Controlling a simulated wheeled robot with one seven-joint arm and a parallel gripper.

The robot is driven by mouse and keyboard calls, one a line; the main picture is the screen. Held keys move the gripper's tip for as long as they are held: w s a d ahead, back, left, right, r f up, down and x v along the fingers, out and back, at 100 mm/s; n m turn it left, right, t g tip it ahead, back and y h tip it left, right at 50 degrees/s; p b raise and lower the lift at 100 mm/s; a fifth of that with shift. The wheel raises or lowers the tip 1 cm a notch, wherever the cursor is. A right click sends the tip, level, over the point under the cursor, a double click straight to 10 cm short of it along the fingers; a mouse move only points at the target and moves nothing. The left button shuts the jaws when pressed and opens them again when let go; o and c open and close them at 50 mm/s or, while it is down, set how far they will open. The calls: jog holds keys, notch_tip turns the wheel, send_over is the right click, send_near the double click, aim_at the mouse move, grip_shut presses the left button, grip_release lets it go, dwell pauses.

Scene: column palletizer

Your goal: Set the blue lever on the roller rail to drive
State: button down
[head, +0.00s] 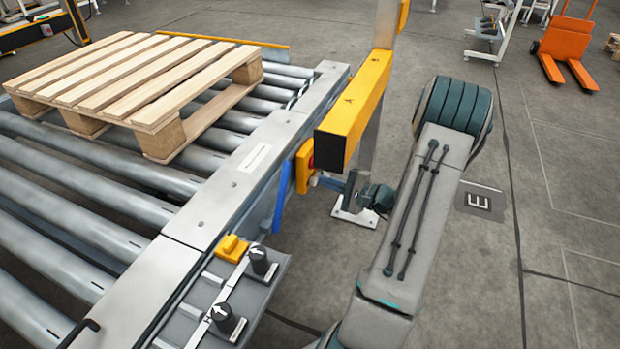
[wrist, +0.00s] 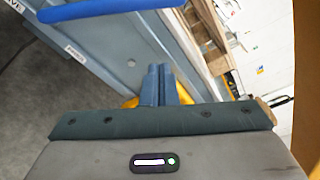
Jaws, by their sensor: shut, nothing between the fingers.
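The blue lever (head: 282,196) hangs on the side of the roller rail (head: 217,190) in the head view, slanting steeply, just left of a yellow plate (head: 305,165).
A wooden pallet (head: 140,80) lies on the rollers. A yellow beam (head: 355,105) on a post stands beside the rail, close to my arm. A panel with black knobs (head: 260,262) is mounted nearer on the rail.

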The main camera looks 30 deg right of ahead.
aim_at(281, 198)
jog(key=w+a+r+b, duration=0.1)
jog(key=w+a+b, duration=0.2)
jog(key=w+a, duration=0.2)
jog(key=shift+a+r, duration=0.15)
jog(key=shift+a, duration=0.9)
jog(key=shift+w+a, duration=0.1)
